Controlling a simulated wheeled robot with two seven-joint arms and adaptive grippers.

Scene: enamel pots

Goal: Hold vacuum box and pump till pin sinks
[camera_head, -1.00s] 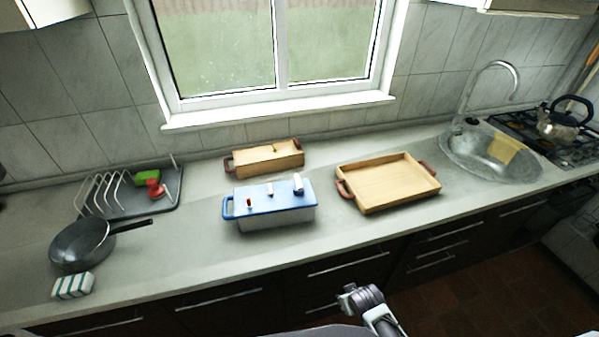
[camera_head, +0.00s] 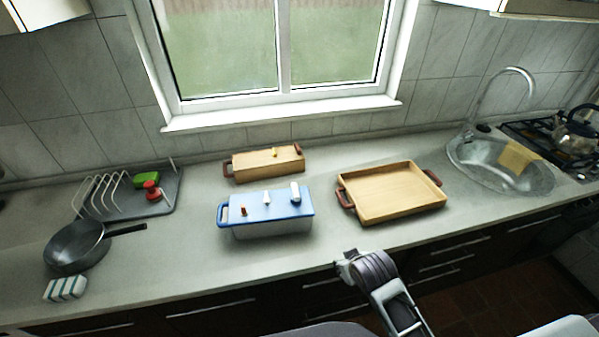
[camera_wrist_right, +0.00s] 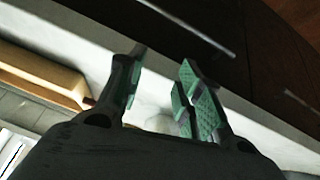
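The vacuum box (camera_head: 270,228) is white with a blue lid (camera_head: 281,208) and a blue loop handle at its left end. It stands on the counter in the head view. A small red-orange pin (camera_head: 243,211), a small white cone-like piece (camera_head: 266,199) and a white upright pump knob (camera_head: 295,191) stand on the lid. My right gripper (camera_head: 345,262) is at the counter's front edge, right of and nearer than the box, not touching it. In the right wrist view its green-padded fingers (camera_wrist_right: 161,72) are apart with nothing held. My left gripper is not in view.
A wooden tray (camera_head: 392,205) with red-brown handles lies right of the box. A lidded wooden box (camera_head: 266,163) stands behind it. A dish rack (camera_head: 120,195), a frying pan (camera_head: 74,246) and a striped sponge (camera_head: 65,288) are left. Counter in front of the box is clear.

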